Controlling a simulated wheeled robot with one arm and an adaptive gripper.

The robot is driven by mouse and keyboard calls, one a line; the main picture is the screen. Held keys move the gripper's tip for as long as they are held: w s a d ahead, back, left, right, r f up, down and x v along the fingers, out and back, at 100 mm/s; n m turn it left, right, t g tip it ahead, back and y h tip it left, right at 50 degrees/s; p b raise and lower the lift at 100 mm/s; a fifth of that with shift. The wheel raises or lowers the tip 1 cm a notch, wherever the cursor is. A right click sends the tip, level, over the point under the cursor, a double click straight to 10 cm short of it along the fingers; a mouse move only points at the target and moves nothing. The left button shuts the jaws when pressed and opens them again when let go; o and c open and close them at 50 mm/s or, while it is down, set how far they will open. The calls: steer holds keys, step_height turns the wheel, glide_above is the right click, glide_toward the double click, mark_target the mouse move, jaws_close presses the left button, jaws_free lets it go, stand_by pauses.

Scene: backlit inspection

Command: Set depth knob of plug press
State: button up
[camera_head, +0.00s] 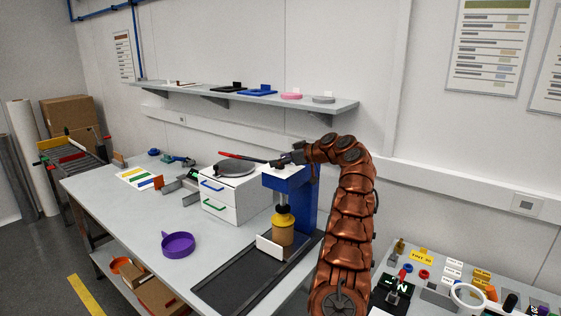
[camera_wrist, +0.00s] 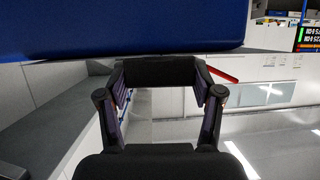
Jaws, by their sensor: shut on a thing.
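The plug press (camera_head: 302,208) is a blue frame with a pale top plate, standing on the bench. Its yellow collar (camera_head: 284,219) sits above a tan cylinder (camera_head: 283,236). My gripper (camera_head: 284,160) reaches in from the right at the top of the press. In the wrist view my gripper (camera_wrist: 160,85) has its two fingers spread on either side of a dark block, which I take as the depth knob (camera_wrist: 160,70), and is shut on it. The blue press body (camera_wrist: 130,25) fills the top of that view. Any knob marking is hidden.
A white drawer unit (camera_head: 222,208) with a grey round plate stands left of the press. A red-ended bar (camera_head: 236,155) reaches out near my gripper. A purple dish (camera_head: 178,244) lies on the bench front. A wall shelf (camera_head: 250,97) runs behind. A cluttered table stands right.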

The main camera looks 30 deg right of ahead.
steer(key=o, duration=1.2)
steer(key=shift+c, duration=0.2)
steer(key=shift+r, duration=0.1)
steer(key=v, duration=1.2)
